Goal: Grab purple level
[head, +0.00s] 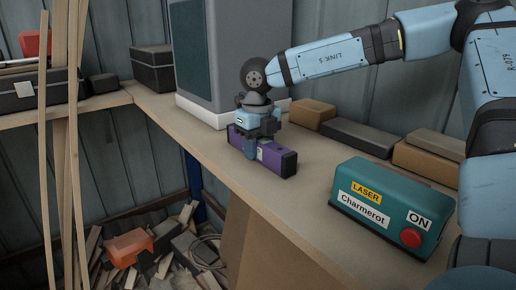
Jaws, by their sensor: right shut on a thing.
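The purple level (273,155) is a short purple bar with dark end caps. It lies on the wooden workbench (225,160), near its front edge in the middle of the head view. My right gripper (252,152) comes down over the level from above and is shut on it, around its left-middle part. The gripper hides a strip of the level. I cannot tell whether the level touches the bench or is slightly raised. My left gripper is not in view.
A teal laser box (393,208) with a red button stands on the bench at right. A large grey cabinet (232,60) stands behind the gripper. Brown and dark boxes (360,136) line the wall. Thin wooden strips (75,150) stand at left, above scrap wood on the floor.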

